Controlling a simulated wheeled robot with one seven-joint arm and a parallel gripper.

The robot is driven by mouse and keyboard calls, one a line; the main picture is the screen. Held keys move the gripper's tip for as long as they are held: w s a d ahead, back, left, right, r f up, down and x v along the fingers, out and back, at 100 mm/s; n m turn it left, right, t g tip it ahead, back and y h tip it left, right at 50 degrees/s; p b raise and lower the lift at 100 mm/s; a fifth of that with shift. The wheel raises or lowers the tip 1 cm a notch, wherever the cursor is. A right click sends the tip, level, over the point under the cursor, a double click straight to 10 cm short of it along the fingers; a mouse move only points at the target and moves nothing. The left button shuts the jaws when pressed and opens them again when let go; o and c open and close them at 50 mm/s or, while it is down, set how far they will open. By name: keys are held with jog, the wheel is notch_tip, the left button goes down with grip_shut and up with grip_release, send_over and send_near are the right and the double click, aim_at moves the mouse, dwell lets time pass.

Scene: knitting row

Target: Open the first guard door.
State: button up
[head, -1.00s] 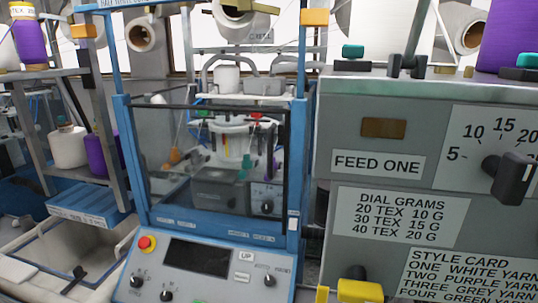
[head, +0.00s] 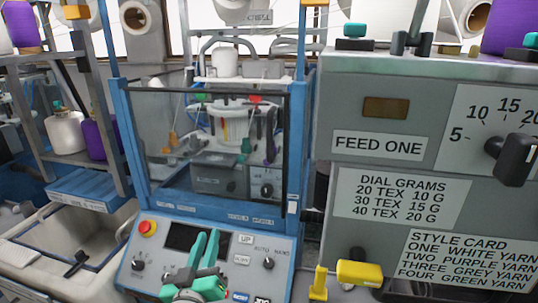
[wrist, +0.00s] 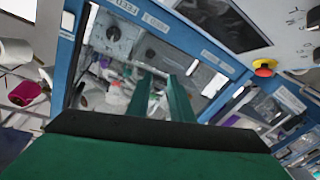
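The guard door (head: 160,150) is a clear pane with a dark rim in the blue frame of the knitting machine. It stands upright across the frame and looks shut. My gripper (head: 206,240) shows in the head view with green fingers pointing up, in front of the control panel and below the door. In the wrist view my gripper's fingers (wrist: 160,80) stand apart with a gap and nothing between them. Behind them shows the blue frame (wrist: 207,40) with labels. I cannot tell their distance from the door.
The control panel (head: 140,250) has a red stop button (head: 147,228), which also shows in the wrist view (wrist: 264,68). A grey cabinet (head: 345,70) with a dial (head: 512,155) stands close on the right. A sink-like basin (head: 80,235) is at left.

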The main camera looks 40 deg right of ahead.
jog(key=s+d+r+m+g+h, duration=0.1)
jog(key=d+r+m+h, duration=0.15)
jog(key=r, duration=0.45)
jog(key=s+d+r+m+g+h, duration=0.1)
jog(key=d+r+m+g, duration=0.15)
jog(key=r, duration=0.45)
jog(key=m+g, duration=0.2)
jog(key=m, duration=0.2)
send_near(268, 137)
jog(key=shift+h, duration=0.45)
jog(key=x, duration=1)
jog(key=shift+w+d+f, duration=0.15)
jog(key=shift+w+f, duration=0.1)
jog(key=shift+f, duration=0.05)
jog(key=shift+s+d, duration=0.1)
jog(key=shift+d, duration=0.3)
jog(key=shift+a, duration=0.15)
jog(key=shift+a, duration=0.15)
grip_shut()
